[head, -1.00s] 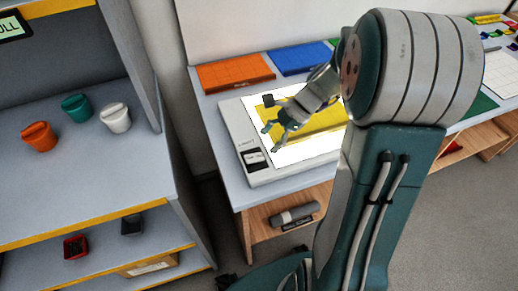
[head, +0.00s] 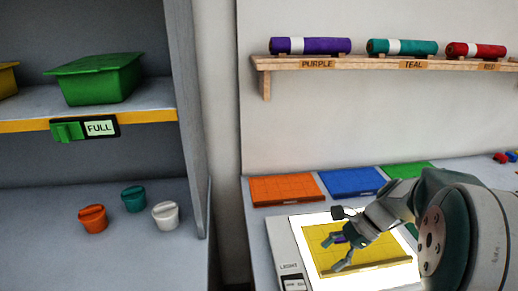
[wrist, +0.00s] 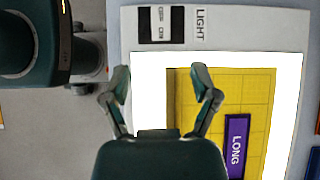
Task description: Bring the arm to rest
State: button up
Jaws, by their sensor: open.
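My gripper (head: 327,252) is open and empty above the left part of the lit white pad (head: 283,237). In the wrist view my gripper (wrist: 162,78) has its two fingers spread wide, with nothing between them. A yellow gridded plate (head: 384,251) lies on the pad. A purple block marked LONG (wrist: 236,146) lies on this plate, apart from the fingers in the wrist view. In the head view my arm hides the right side of the pad and most of the purple block.
Orange (head: 284,188), blue (head: 351,181) and green (head: 409,170) plates lie behind the pad. Purple (head: 310,46), teal (head: 402,47) and red (head: 475,50) rolls rest on a wall shelf. Orange, teal and white cups (head: 166,215) stand left, below a green bin (head: 95,79) above a FULL sign.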

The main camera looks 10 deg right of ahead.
jog(key=s+a+r+n+t+h, duration=0.2)
jog(key=s+a+r+n+h, duration=0.2)
jog(key=s+n, duration=0.3)
jog(key=s+a+r+n+t+h, duration=0.3)
jog(key=s+n, duration=0.4)
jog(key=n, duration=0.3)
jog(key=shift+a+r+n+t+h, duration=0.3)
jog(key=shift+a+r+h, duration=0.2)
jog(key=shift+a+r, duration=0.15)
